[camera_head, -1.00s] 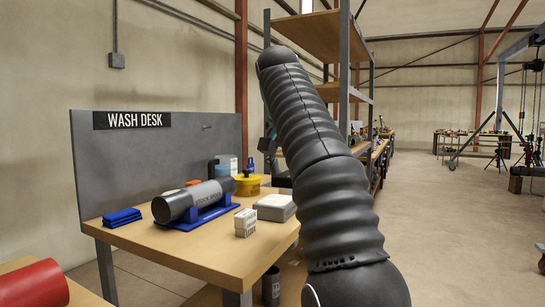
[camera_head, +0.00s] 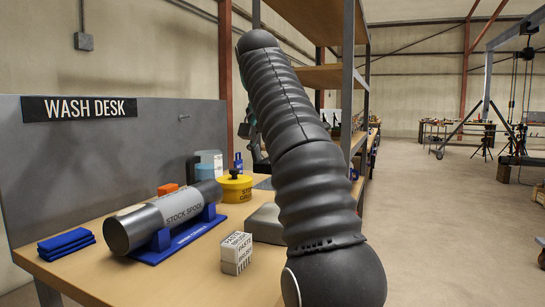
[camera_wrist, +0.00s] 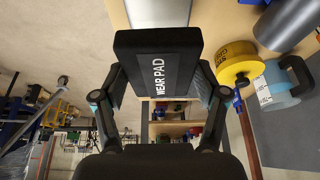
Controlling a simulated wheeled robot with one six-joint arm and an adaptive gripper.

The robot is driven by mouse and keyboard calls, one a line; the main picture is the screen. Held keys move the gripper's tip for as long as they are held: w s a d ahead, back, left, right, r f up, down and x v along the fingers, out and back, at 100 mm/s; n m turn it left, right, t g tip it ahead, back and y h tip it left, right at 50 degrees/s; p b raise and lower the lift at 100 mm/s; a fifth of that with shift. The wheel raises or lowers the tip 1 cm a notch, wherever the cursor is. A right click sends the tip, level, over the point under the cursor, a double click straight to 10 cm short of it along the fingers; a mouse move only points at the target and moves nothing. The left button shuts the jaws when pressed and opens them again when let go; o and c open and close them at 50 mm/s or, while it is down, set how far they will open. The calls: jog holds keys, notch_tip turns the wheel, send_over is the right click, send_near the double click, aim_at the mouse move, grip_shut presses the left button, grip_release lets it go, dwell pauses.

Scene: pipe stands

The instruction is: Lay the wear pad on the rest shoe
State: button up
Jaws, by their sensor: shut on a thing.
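The wear pad (camera_wrist: 158,64) is a dark block with white "WEAR PAD" lettering, seen in the wrist view. My gripper (camera_wrist: 158,88) is shut on it, one finger on each side, and holds it up clear of the desk. In the head view my own arm covers most of the gripper and the pad. I cannot make out a rest shoe in either view.
The wash desk (camera_head: 85,285) stands at the left with a stock spool (camera_head: 165,218) on a blue cradle, blue cloths (camera_head: 66,244), a white box (camera_head: 237,253) and a yellow tub (camera_head: 235,188). Shelving (camera_head: 347,90) rises behind my arm. Open floor (camera_head: 450,230) lies at the right.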

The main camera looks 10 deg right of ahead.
aim_at(275, 212)
jog(key=shift+s, duration=0.1)
jog(key=shift+s+a+f, duration=0.1)
jog(key=shift+f, duration=0.1)
jog(key=shift+f+b, duration=0.4)
jog(key=shift+b, duration=0.15)
notch_tip(275, 212, down, 8)
jog(key=b, duration=0.6)
jog(key=shift+f+b, duration=0.4)
jog(key=shift+b, duration=0.05)
jog(key=o, duration=1.3)
jog(key=shift+c, duration=0.2)
jog(key=shift+r, duration=0.1)
